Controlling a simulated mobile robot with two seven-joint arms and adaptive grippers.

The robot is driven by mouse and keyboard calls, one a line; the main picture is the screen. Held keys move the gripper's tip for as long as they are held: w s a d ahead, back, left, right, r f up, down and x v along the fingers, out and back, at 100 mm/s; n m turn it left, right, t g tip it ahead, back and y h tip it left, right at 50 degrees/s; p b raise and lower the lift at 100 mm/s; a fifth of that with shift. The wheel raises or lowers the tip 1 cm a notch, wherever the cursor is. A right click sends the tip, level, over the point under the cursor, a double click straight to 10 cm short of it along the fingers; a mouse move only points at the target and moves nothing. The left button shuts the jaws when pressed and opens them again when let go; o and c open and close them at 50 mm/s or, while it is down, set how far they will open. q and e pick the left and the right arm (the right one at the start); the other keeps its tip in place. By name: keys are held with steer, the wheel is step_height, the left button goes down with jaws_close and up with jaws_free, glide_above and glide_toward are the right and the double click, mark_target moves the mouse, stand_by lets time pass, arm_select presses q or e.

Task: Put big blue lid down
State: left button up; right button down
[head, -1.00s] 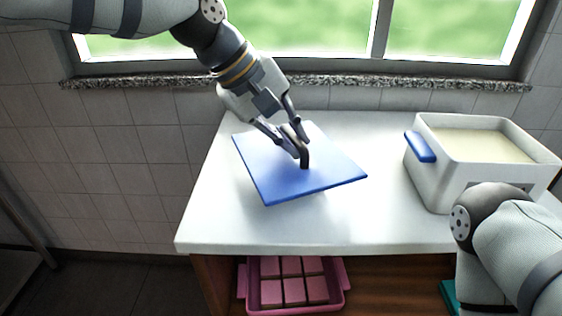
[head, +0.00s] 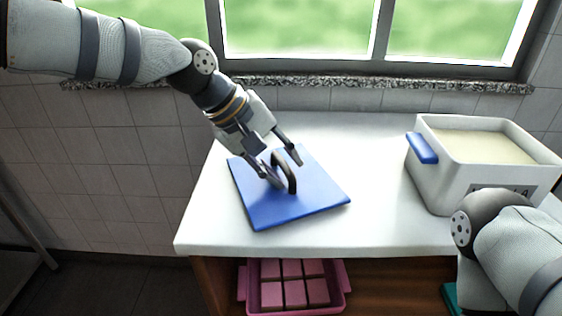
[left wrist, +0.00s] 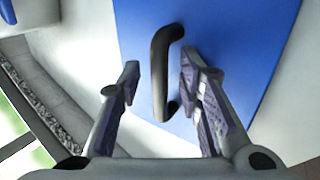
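The big blue lid (head: 306,203) is a flat square with a dark arched handle (head: 290,171) on top. It lies flat on the left part of the white countertop. My left gripper (head: 282,168) is open, with its fingers apart on either side of the handle. In the left wrist view the handle (left wrist: 162,75) stands between the spread fingers (left wrist: 160,85), with gaps visible, and the blue lid (left wrist: 235,35) is behind it. My right gripper is out of the picture; only part of my right arm shows at the lower right.
A white container (head: 440,185) with blue handles and pale contents stands at the right of the countertop (head: 360,135). A pink tray (head: 264,300) with several pink blocks sits on the shelf below. The counter between lid and container is clear. A window is behind.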

arm_select(q)
steer(key=shift+r, duration=0.1)
